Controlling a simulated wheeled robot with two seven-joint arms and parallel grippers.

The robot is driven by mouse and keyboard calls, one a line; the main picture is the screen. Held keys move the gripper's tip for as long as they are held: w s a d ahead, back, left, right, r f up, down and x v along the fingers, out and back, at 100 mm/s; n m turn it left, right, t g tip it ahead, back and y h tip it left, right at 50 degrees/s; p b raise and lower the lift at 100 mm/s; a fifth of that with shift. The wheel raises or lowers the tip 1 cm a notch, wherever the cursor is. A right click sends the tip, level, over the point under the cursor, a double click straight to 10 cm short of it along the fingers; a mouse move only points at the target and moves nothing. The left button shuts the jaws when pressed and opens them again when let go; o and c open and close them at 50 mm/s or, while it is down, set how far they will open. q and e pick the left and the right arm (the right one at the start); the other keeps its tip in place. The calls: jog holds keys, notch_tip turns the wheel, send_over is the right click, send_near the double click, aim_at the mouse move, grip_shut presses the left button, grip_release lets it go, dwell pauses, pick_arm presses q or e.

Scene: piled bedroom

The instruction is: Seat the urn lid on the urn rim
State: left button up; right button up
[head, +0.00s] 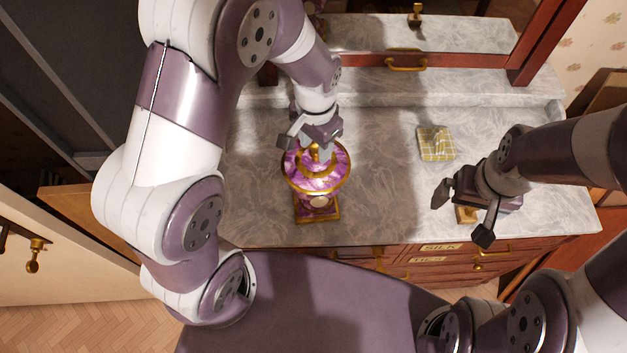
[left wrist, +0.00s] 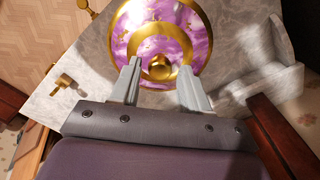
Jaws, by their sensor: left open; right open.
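The urn (head: 317,203) is purple and gold and stands upright on the marble top, on a square gold base. The lid (head: 318,165) is at its top; it also shows in the left wrist view (left wrist: 160,42) as a purple and gold round with a gold knob (left wrist: 158,68). Whether the lid sits flush on the rim cannot be told. My left gripper (head: 316,147) is directly above the urn. Its open fingers (left wrist: 160,72) lie on either side of the knob, with gaps visible. My right gripper (head: 462,214) is open, empty and to the right of the urn.
A yellow checked cloth or pad (head: 435,143) lies right of the urn. A small gold object (head: 466,215) is partly hidden beneath my right gripper. A wood-framed mirror (head: 385,62) stands behind. Marble between the urn and the pad (head: 385,170) is clear.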

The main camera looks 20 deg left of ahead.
pick_arm(q)
jog(key=shift+r+p, duration=0.3)
jog(key=shift+r, duration=0.15)
jog(key=o, duration=0.5)
jog(key=c, duration=0.5)
notch_tip(320, 180, up, 9)
jog(key=p, duration=0.7)
jog(key=shift+p, duration=0.35)
